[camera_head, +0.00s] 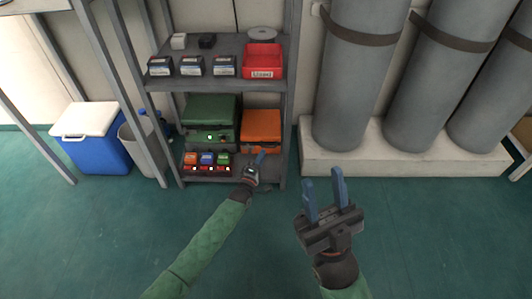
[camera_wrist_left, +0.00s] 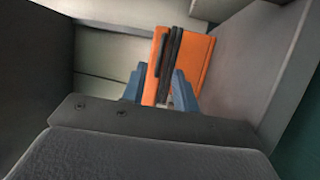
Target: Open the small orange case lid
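The small orange case (camera_head: 261,125) sits on the middle shelf, right of a green case, with its lid shut. In the left wrist view the orange case (camera_wrist_left: 196,62) stands straight ahead, with a dark band and handle along its front. My left gripper (camera_head: 260,158) is low in front of the orange case. Its blue fingers (camera_wrist_left: 160,78) are apart, with part of the case's front visible between them; I cannot tell whether they touch it. My right gripper (camera_head: 324,180) is open and empty, over the floor to the right of the shelf.
The green case (camera_head: 209,112) is left of the orange one. Small coloured boxes (camera_head: 207,160) stand on the bottom shelf. A red bin (camera_head: 262,61) is on the shelf above. Grey cylinders (camera_head: 358,80) stand on a pale plinth to the right. The front floor is clear.

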